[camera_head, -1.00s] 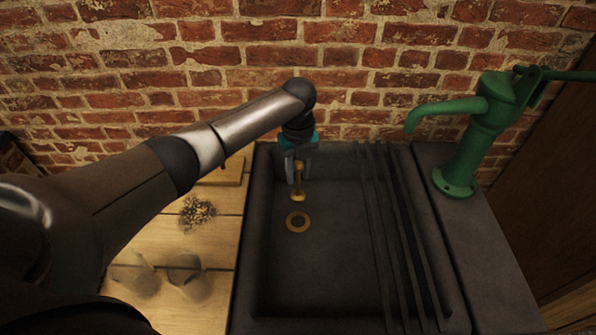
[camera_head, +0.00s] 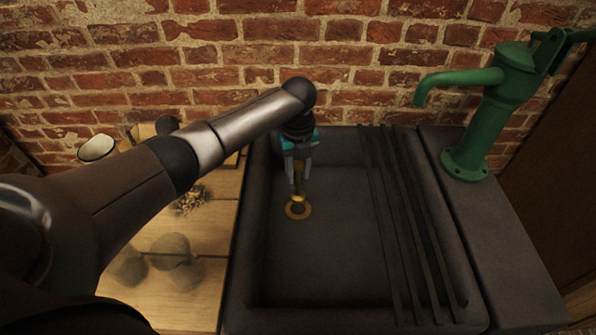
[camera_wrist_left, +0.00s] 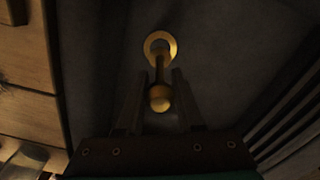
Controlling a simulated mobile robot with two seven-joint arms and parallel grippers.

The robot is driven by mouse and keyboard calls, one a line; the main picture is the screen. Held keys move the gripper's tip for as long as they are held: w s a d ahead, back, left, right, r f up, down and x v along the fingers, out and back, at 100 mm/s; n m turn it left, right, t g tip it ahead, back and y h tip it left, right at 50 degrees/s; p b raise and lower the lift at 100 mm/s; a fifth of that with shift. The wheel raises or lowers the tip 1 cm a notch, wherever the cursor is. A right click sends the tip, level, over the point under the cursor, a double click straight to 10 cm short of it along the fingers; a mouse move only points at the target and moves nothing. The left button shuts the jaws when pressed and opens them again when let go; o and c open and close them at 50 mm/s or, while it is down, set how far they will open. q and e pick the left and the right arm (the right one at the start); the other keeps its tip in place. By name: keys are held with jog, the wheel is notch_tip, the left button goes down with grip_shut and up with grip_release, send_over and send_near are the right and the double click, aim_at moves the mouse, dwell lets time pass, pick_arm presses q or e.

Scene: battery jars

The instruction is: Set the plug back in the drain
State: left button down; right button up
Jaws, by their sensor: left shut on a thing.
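My left gripper (camera_head: 298,172) points down over the dark sink (camera_head: 340,270) and is shut on a brass plug (camera_head: 297,189) with a long stem. The brass drain ring (camera_head: 298,211) lies flat in the sink floor. In the head view the plug's lower end overlaps the far part of the ring. In the left wrist view the plug's round knob (camera_wrist_left: 160,98) sits between the fingers, and its stem reaches toward the drain ring (camera_wrist_left: 160,46). I cannot tell whether the plug touches the ring. My right gripper is not in view.
Dark ribs (camera_head: 400,220) run along the sink's right side. A green hand pump (camera_head: 485,110) stands on the right ledge. A wooden counter (camera_head: 200,220) at left holds blurred jar-like shapes and a dark scattered pile. A brick wall rises close behind.

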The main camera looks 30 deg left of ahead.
aim_at(298, 194)
pick_arm(q)
jog(key=shift+f+b, duration=1.35)
jog(key=shift+f, duration=0.1)
jog(key=shift+f+b, duration=0.35)
jog(key=shift+f, duration=0.55)
jog(key=shift+c, duration=2.4)
grip_release()
